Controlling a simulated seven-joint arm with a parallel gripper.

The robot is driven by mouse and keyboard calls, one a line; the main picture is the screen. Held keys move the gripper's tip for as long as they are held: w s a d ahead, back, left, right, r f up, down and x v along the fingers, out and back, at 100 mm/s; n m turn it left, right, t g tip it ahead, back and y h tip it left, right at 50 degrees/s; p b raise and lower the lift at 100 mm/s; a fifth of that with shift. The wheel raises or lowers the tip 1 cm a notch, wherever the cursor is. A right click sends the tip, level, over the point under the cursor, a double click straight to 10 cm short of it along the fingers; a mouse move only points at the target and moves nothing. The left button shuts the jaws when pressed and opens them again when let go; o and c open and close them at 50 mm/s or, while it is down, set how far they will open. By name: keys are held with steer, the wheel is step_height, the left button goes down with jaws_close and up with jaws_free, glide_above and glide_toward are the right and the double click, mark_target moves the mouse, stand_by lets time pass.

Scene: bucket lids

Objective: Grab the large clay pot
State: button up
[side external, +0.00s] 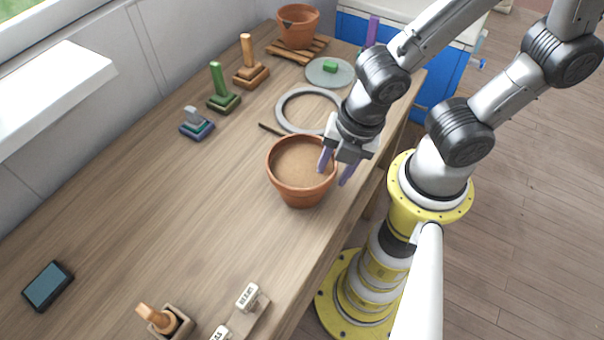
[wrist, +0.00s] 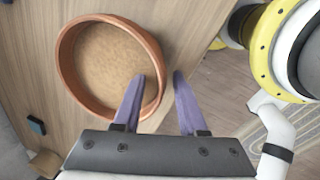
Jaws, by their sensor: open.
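A large terracotta clay pot (side external: 299,190) stands upright near the front edge of the wooden table, below my gripper. It looks empty inside, with a tan bottom. In the wrist view its round rim (wrist: 66,84) fills the upper left. My gripper (side external: 336,174) is open over the right side of the pot, with its purple fingers pointing down. In the wrist view the gripper (wrist: 158,84) has one finger over the pot's opening and the other outside the rim, so the rim's right side lies between them. I cannot tell whether either finger touches the pot. Another clay pot (side external: 297,27) stands at the far end.
The far pot sits on a wooden slatted stand (side external: 280,52). A grey ring (side external: 281,110) and a round plate (side external: 348,77) with a green block lie behind the near pot. Stacked peg toys (side external: 224,99) line the left. The table (side external: 150,210) is clear left of the pot.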

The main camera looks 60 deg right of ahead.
steer(key=shift+x, duration=1.45)
steer(key=shift+c, duration=0.2)
jaws_close()
steer(key=shift+w+a+r, duration=0.1)
steer(key=shift+r, duration=0.1)
